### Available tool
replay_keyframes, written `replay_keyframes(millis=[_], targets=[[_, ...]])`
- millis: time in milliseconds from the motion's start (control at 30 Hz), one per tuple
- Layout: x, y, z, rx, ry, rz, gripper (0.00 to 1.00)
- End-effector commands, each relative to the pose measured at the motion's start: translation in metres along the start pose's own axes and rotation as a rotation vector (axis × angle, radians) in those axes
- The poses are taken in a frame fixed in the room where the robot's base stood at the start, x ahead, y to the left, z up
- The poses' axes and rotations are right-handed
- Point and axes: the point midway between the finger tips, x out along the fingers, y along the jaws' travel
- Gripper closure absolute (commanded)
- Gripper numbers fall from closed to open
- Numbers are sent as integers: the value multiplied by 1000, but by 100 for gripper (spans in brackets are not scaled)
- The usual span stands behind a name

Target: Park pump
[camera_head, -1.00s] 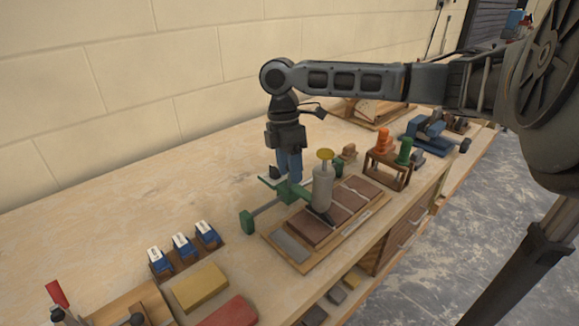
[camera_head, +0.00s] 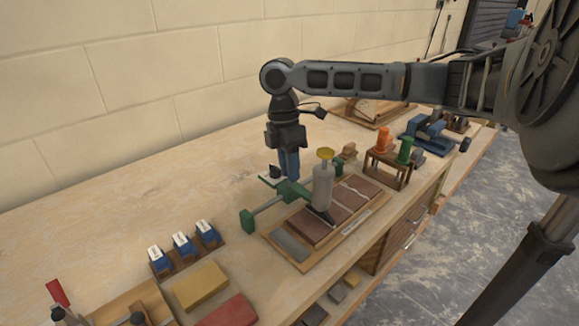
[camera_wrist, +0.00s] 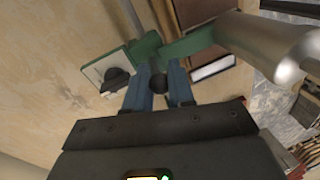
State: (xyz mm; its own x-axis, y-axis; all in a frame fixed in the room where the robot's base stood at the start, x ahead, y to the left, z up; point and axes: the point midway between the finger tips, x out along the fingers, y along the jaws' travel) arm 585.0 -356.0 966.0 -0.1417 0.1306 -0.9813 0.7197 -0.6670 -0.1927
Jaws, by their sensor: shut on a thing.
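I take the pump (camera_head: 322,188) to be the upright grey cylinder with a yellow cap and a dark nozzle at its lower end. Its nozzle is over the brick panel (camera_head: 288,243); I cannot tell whether they touch. A green bracket (camera_head: 287,190) runs from the cylinder to my gripper. My gripper (camera_head: 289,176) points down with blue fingers. In the wrist view, my gripper (camera_wrist: 160,86) is shut on a dark round knob at the bracket's end, and the pump's silver cylinder (camera_wrist: 265,42) is at upper right.
A grey rod with a green end block (camera_head: 246,221) lies beside the panel. A wooden rack (camera_head: 388,168) holds orange and green cylinders to the right. Blue-and-white packs (camera_head: 183,245) and a yellow block (camera_head: 201,286) are at front left. The bench by the wall is clear.

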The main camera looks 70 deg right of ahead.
Motion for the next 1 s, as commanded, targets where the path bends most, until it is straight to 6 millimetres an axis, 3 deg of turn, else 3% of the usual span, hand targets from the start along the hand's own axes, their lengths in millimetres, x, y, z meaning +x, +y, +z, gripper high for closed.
replay_keyframes(millis=[233, 600, 1000], targets=[[-1, -1, -9, -4, 3, 0, 100], [1, -16, -87, -5, 4, 1, 100], [2, -18, -96, -3, 6, 3, 100]])
